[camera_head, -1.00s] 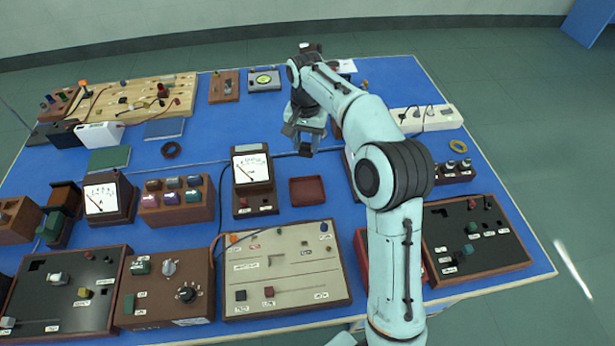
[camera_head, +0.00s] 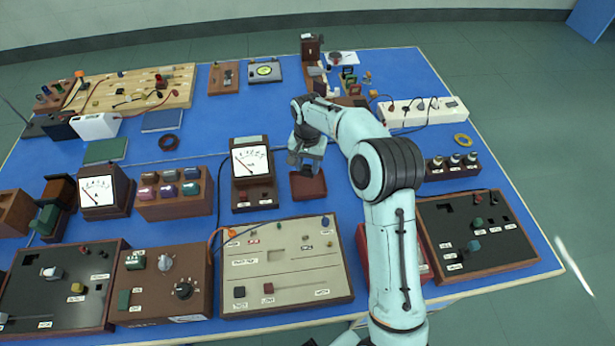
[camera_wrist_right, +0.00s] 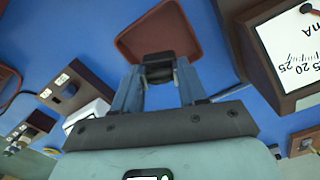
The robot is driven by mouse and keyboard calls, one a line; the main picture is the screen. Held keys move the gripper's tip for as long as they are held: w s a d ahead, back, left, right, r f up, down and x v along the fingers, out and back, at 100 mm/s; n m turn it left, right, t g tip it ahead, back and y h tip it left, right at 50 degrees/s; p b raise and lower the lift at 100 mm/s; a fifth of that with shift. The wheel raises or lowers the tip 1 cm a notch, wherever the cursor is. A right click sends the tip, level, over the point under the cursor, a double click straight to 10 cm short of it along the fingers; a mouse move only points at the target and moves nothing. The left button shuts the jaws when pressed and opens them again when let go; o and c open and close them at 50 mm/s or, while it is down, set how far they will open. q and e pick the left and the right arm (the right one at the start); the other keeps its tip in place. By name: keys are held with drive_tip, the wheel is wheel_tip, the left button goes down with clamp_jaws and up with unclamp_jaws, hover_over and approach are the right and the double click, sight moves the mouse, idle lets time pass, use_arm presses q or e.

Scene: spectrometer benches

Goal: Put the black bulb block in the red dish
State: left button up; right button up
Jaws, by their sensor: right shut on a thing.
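The red dish (camera_head: 309,190) is a small square tray on the blue table, right of the middle meter. My right gripper (camera_head: 306,164) is at the dish's far edge in the head view. In the wrist view the right gripper (camera_wrist_right: 158,80) is shut on the black bulb block (camera_wrist_right: 158,68), whose dark end shows between the fingers. The block overlaps the near rim of the dish (camera_wrist_right: 160,22) in that view. The visible inside of the dish is empty. I cannot tell whether the block touches it. My left gripper is not in view.
The middle meter (camera_head: 252,160) stands close left of the dish. A beige panel (camera_head: 283,265) lies in front of it. A white power strip (camera_head: 422,112) is at the right.

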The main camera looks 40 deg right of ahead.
sight(308, 176)
wheel_tip(308, 176, down, 6)
drive_tip(key=shift+r, duration=0.1)
idle(0.4)
drive_tip(key=o, duration=1.1)
drive_tip(key=shift+c, duration=0.2)
wheel_tip(308, 176, up, 12)
drive_tip(key=shift+r+p, duration=0.1)
drive_tip(key=shift+p, duration=0.3)
